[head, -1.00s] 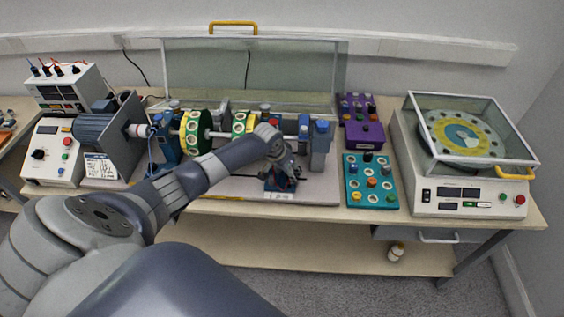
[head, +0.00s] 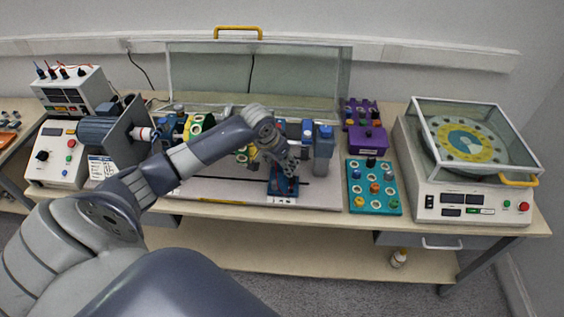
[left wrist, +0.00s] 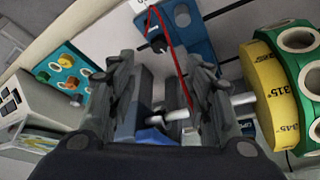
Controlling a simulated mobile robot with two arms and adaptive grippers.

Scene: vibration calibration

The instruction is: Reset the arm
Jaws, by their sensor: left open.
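My left arm reaches in from the left over the vibration rig. My left gripper (head: 280,160) hangs in front of the rig's right half, over a small blue stand (head: 283,186); its fingertips are hard to make out in the head view. In the left wrist view the two dark fingers (left wrist: 168,110) stand apart, with nothing clamped. A blue part and the end of a silver shaft (left wrist: 238,99) show behind the gap. A yellow disc with angle marks (left wrist: 262,90) and a green disc with holes (left wrist: 302,80) sit on the shaft to the right. My right gripper is not in view.
A teal tray (head: 357,204) with knobs and a purple box (head: 367,139) stand right of the rig. A balancing machine (head: 470,190) with a clear lid is further right. The motor (head: 105,132) and control boxes are at left. A clear guard (head: 215,75) stands open behind.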

